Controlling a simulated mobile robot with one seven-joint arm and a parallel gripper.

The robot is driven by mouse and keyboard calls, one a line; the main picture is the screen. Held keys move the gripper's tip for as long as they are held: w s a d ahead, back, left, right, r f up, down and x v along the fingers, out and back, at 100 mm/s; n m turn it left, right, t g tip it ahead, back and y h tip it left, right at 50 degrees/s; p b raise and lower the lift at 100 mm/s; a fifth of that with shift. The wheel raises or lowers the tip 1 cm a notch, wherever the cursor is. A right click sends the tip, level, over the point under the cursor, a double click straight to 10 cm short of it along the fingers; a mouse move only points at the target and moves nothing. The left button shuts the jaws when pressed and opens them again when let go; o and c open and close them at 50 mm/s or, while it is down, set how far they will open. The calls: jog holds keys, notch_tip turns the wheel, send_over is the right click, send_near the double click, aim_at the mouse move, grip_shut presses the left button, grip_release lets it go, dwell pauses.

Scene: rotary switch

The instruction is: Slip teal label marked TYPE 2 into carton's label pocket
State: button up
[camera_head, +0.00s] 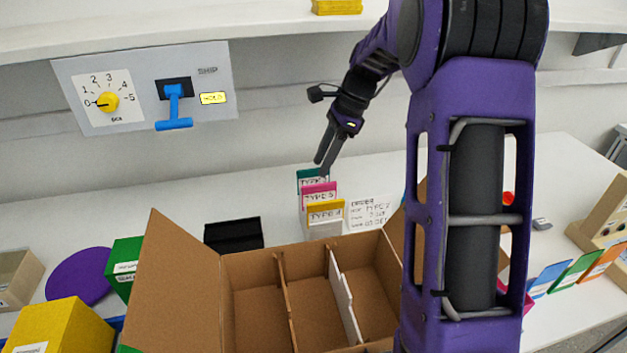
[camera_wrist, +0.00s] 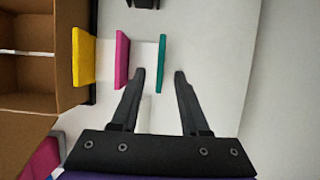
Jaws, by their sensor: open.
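The teal label (camera_head: 304,174) stands at the back of a short row of upright labels on the table; its lettering starts with TYPE, and the number is hard to read. In the wrist view the teal label (camera_wrist: 161,62) shows as a thin edge between the fingertips, nearer the left one. My gripper (camera_head: 323,160) is open and empty just over it; its spread fingers also show in the wrist view (camera_wrist: 160,76). The open carton (camera_head: 252,264) stands in front with divided compartments and a white panel (camera_head: 345,295) inside. I cannot make out its label pocket.
A magenta label (camera_head: 319,192) and a yellow label (camera_head: 325,211) stand before the teal one. A written card (camera_head: 370,214) lies to their right, a black box (camera_head: 233,233) to their left. A switch panel (camera_head: 148,87) is on the wall. More coloured labels (camera_head: 573,270) stand at right.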

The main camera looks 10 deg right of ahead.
aim_at(314, 169)
jog(key=shift+a+f, duration=0.95)
jog(key=shift+a, duration=0.05)
jog(key=shift+a+f+b, duration=0.2)
jog(key=shift+f+b, duration=0.1)
jog(key=shift+f, duration=0.15)
grip_shut()
